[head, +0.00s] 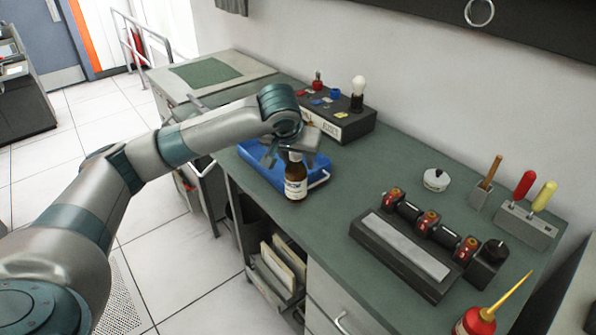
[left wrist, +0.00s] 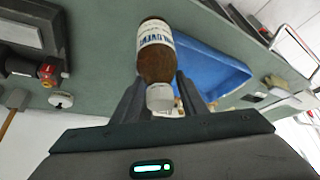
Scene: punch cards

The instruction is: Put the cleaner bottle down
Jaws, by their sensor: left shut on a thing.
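The cleaner bottle (head: 296,177) is brown with a white label and a pale cap, and looks upright in the head view. It is at the front edge of the green bench, in front of the blue tray (head: 257,166). My left gripper (head: 290,150) is shut on it near the cap. In the left wrist view the bottle (left wrist: 156,50) lies between the two dark fingers (left wrist: 160,98), cap toward the gripper. I cannot tell whether its base touches the bench. My right gripper is not in view.
The green bench top (head: 334,199) is clear right of the bottle. A dark rack with rollers (head: 406,246) stands further right, with a white round object (head: 436,180) behind. A dark box with coloured knobs (head: 345,124) stands behind the tray. A red oil can (head: 475,322) is at bottom right.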

